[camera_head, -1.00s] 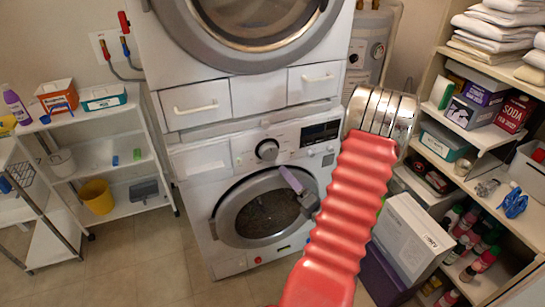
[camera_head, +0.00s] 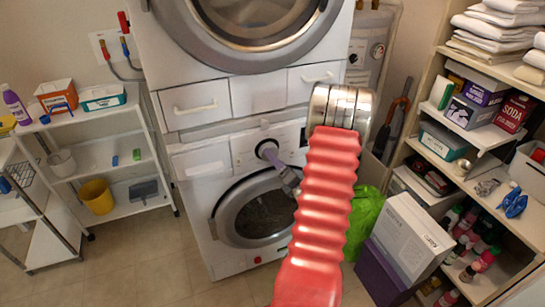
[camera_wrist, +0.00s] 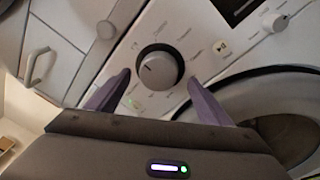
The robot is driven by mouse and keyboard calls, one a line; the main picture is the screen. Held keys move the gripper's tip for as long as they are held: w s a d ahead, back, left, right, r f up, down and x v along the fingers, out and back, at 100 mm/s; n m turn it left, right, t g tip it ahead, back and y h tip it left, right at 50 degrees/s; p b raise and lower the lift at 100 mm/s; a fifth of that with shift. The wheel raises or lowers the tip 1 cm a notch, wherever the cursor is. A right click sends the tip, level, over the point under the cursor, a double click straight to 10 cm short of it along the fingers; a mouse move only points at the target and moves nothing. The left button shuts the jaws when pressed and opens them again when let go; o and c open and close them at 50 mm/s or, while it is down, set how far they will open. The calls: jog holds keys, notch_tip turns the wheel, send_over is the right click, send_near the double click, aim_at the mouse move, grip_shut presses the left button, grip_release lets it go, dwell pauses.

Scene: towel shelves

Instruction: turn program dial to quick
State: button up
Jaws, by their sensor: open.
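Labels ring the dial but are too small to read.
The washer's round door (camera_head: 222,215) lies below the panel. A second machine (camera_head: 165,60) is stacked above, with drawers between. A shelf unit with towels and bottles (camera_head: 470,150) stands right, a white rack (camera_head: 130,165) left. A green bag (camera_head: 363,222) and boxes stand near my arm.

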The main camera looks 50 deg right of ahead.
jog(key=x, duration=0.3)
jog(key=shift+w, duration=0.2)
jog(key=shift+c, duration=0.3)
jog(key=c, duration=1)
jog(key=shift+o, duration=0.2)
